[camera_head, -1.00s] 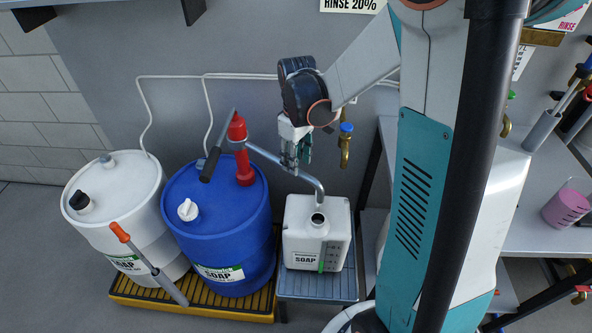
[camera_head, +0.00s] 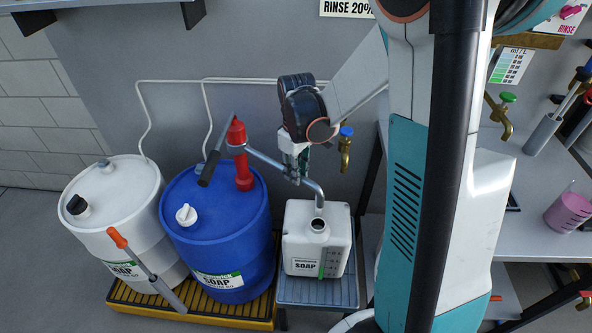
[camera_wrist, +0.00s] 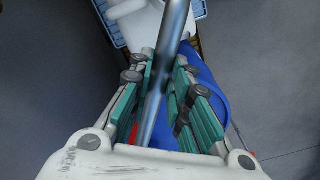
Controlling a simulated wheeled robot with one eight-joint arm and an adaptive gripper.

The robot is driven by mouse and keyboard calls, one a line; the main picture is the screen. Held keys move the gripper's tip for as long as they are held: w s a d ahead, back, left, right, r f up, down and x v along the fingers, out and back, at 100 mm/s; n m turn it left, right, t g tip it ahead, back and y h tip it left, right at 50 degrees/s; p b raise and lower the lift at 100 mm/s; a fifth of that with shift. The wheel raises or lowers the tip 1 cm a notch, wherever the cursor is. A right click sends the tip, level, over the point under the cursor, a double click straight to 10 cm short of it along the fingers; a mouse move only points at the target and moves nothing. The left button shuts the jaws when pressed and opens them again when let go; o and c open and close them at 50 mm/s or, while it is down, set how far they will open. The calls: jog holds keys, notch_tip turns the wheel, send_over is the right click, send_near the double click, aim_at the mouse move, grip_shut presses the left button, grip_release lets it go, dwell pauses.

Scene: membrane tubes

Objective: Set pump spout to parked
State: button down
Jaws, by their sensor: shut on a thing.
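The red drum pump (camera_head: 239,150) stands on the blue soap drum (camera_head: 215,240). Its grey metal spout (camera_head: 265,158) runs to the right and bends down at its end over the open neck of the white soap jug (camera_head: 303,245). My gripper (camera_head: 295,178) is at the spout from above, near the bend. In the wrist view the spout (camera_wrist: 168,60) passes between the green-padded fingers of my gripper (camera_wrist: 165,85), which are shut on it. The contact at the fingertips is partly hidden by the spout.
A white drum (camera_head: 110,215) stands left of the blue one on a yellow-edged pallet (camera_head: 200,312). The jug stands on a low grey stand (camera_head: 315,292). A brass tap with a blue handle (camera_head: 346,145) is on the wall just right of my gripper.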

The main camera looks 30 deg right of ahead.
jog(key=shift+s+a, duration=0.15)
jog(key=shift+a, duration=0.2)
jog(key=a+m, duration=0.7)
jog(key=a, duration=0.7)
jog(key=shift+s+a+m, duration=0.2)
jog(key=shift+s+m, duration=0.1)
jog(key=shift+s, duration=0.1)
jog(key=c, duration=1.5)
grip_release()
notch_tip(320, 180, up, 12)
jog(key=shift+s+d, duration=0.1)
